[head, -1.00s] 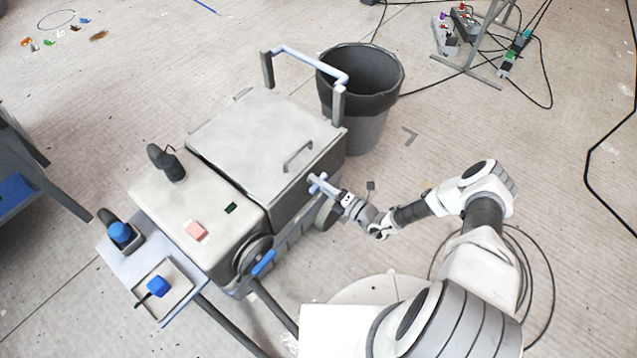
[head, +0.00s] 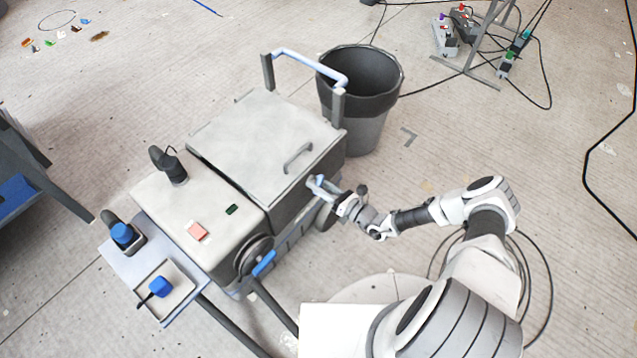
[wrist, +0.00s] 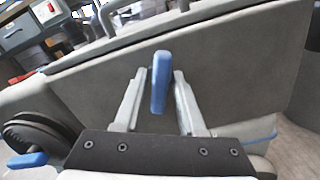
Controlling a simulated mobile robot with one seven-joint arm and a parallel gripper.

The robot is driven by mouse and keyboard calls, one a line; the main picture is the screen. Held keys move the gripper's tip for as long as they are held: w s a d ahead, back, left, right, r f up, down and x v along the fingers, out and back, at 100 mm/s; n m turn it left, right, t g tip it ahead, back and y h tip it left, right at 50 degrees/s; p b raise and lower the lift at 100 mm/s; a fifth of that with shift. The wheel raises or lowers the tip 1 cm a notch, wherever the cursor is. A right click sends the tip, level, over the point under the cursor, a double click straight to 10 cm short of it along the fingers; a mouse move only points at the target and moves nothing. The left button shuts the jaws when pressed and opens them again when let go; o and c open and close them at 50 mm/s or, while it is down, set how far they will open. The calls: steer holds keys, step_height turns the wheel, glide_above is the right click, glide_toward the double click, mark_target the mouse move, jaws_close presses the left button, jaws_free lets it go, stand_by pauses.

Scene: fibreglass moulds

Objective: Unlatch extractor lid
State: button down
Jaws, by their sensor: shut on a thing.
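The extractor (head: 160,205) is a pale grey box on a stand, and its lid (head: 262,135) lies flat and closed with a bar handle (head: 297,158) on top. A blue latch lever (wrist: 161,82) is on the grey side wall below the lid's edge. My gripper (head: 320,187) is at that side wall, and the wrist view shows its two fingers (wrist: 158,95) on either side of the lever. It is shut on the lever, which stands nearly upright in the wrist view. The latch's base is hidden behind the lever and the fingers.
A dark bin (head: 362,90) stands behind the extractor, beside its blue push bar (head: 310,64). A wheel with a blue handle (head: 264,263) is on the near side. Cables and power boxes (head: 445,38) lie far right. The floor right of the extractor is mostly clear.

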steer(key=shift+n+p, duration=0.5)
steer(key=shift+n, duration=1.8)
steer(key=c, duration=0.8)
jaws_free()
steer(key=shift+o, duration=0.2)
steer(key=p+v, duration=0.2)
steer(key=v, duration=1.5)
steer(key=shift+s+d, duration=0.2)
